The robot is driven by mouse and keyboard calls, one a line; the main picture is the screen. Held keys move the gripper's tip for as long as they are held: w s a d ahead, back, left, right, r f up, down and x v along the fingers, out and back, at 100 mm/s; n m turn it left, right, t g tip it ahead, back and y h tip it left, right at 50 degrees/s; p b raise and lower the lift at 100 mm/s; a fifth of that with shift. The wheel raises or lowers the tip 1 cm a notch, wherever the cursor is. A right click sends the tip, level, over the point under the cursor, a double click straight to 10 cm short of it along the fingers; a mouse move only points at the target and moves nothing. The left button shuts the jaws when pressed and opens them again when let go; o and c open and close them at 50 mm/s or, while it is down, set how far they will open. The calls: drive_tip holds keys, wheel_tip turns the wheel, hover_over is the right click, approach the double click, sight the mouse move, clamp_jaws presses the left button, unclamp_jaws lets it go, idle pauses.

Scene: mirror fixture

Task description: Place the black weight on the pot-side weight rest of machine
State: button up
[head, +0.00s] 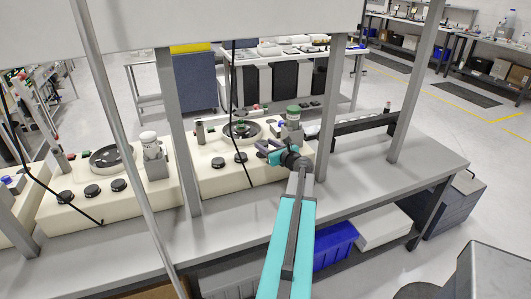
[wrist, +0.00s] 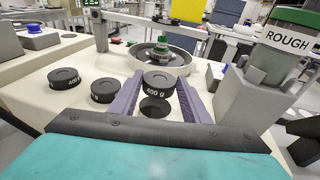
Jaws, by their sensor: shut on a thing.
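My gripper (wrist: 160,78) has its two purple fingers shut on a black weight (wrist: 158,84) marked 400 g. The weight appears upright, above a dark round spot (wrist: 155,107) on the cream machine top (wrist: 57,115); I cannot tell whether that spot is a rest or a shadow. Two more black weights (wrist: 105,91) (wrist: 65,78) sit to its left. The machine's round pot (wrist: 140,56) lies just beyond the weight. In the head view my gripper (head: 266,149) is over the right part of the middle machine (head: 215,180); the held weight is not clear there.
A grey holder with a green-topped bottle labelled ROUGH (wrist: 283,60) stands close on the right of my gripper. A second cream machine (head: 120,203) stands to the left. Grey uprights (head: 178,130) (head: 330,105) rise along the bench (head: 390,165). The bench front is clear.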

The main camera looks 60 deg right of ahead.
drive_tip(key=shift+f, duration=0.1)
drive_tip(key=shift+f+p, duration=0.35)
drive_tip(key=shift+f, duration=1.4)
drive_tip(key=o, duration=1.4)
drive_tip(key=shift+f, duration=0.1)
drive_tip(key=shift+c, duration=0.2)
drive_tip(key=shift+s, duration=0.1)
drive_tip(key=b+v, duration=0.2)
drive_tip(key=v, duration=1)
drive_tip(key=shift+b, duration=0.4)
